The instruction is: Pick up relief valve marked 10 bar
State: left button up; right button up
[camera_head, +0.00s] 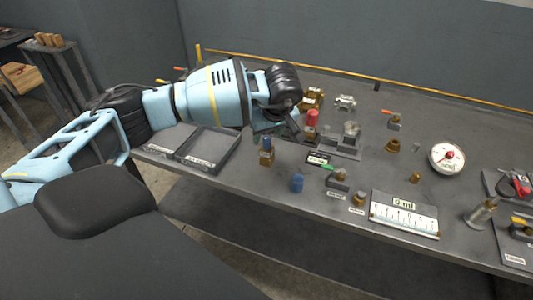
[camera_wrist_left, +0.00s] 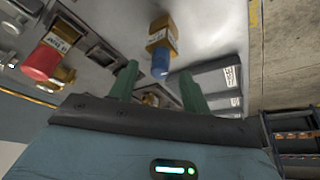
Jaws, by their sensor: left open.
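A brass relief valve with a red cap (camera_head: 312,119) stands on the bench; it also shows in the left wrist view (camera_wrist_left: 40,62) with a small label. A brass valve with a blue cap (camera_head: 266,156) stands nearer the front edge; in the left wrist view (camera_wrist_left: 160,42) it also carries a label. I cannot read either pressure marking. My left gripper (camera_head: 284,130) is above the bench between the two valves. Its green fingers (camera_wrist_left: 158,74) are open and empty, with the blue-capped valve showing beyond the gap between them. My right gripper is not in view.
Dark trays (camera_head: 210,150) lie left on the bench (camera_head: 290,208). The front edge strip is mostly clear.

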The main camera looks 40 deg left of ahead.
pick_arm(q)
jog(key=shift+x, duration=1.2)
grip_shut()
jog(key=shift+w+r, duration=0.1)
